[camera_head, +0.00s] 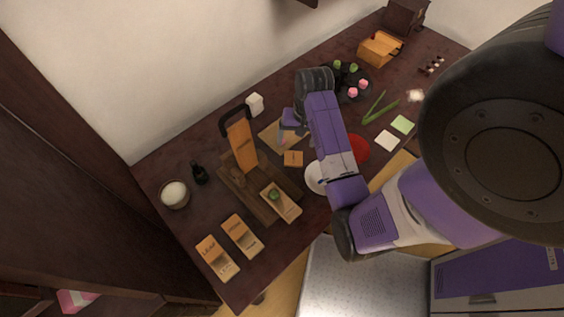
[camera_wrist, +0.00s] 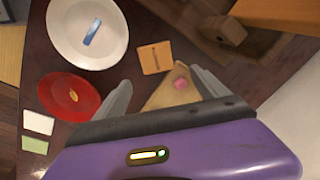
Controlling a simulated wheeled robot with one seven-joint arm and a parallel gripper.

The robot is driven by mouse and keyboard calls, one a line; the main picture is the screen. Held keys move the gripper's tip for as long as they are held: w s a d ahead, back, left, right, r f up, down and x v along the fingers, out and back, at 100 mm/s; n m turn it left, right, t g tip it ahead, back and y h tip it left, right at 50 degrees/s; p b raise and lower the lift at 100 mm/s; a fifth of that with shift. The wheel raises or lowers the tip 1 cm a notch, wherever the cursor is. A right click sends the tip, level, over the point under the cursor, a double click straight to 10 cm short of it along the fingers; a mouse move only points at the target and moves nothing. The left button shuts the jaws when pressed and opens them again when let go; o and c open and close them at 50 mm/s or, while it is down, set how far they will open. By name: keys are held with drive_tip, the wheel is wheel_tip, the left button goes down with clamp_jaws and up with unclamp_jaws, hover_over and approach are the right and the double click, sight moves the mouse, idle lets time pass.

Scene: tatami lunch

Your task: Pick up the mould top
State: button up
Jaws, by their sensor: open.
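I see no piece that I can identify for certain as the mould top. A small square tan wooden piece (camera_head: 293,158) with dark marking lies flat on the table; it also shows in the wrist view (camera_wrist: 155,57), just beyond my fingertips. A tan, roughly triangular wooden piece (camera_wrist: 160,97) with a pink lump (camera_wrist: 180,83) on it lies between and below my fingers. My gripper (camera_wrist: 160,78) is open and empty above these pieces, fingers spread to both sides. In the head view my arm and hand partly cover this area.
A white plate (camera_wrist: 60,50) with a blue item and a red plate (camera_wrist: 52,110) lie beside the square piece. A wooden stand (camera_head: 258,203) with an upright board (camera_head: 242,150) stands left.

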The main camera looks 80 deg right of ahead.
sight(294, 160)
drive_tip(key=shift+s+a, duration=0.25)
drive_tip(key=shift+a, duration=0.25)
drive_tip(key=shift+a+f+y, duration=0.2)
drive_tip(key=shift+f+y, duration=0.05)
drive_tip(key=shift+y, duration=0.05)
drive_tip(key=f, duration=0.5)
drive_tip(key=f+p, duration=0.1)
drive_tip(key=f, duration=0.1)
drive_tip(key=shift+w+a+f, duration=0.15)
drive_tip(key=shift+w+a, duration=0.05)
drive_tip(key=shift+w, duration=0.05)
drive_tip(key=shift+c, duration=0.4)
drive_tip(key=c, duration=1.4)
drive_tip(key=shift+o, duration=0.2)
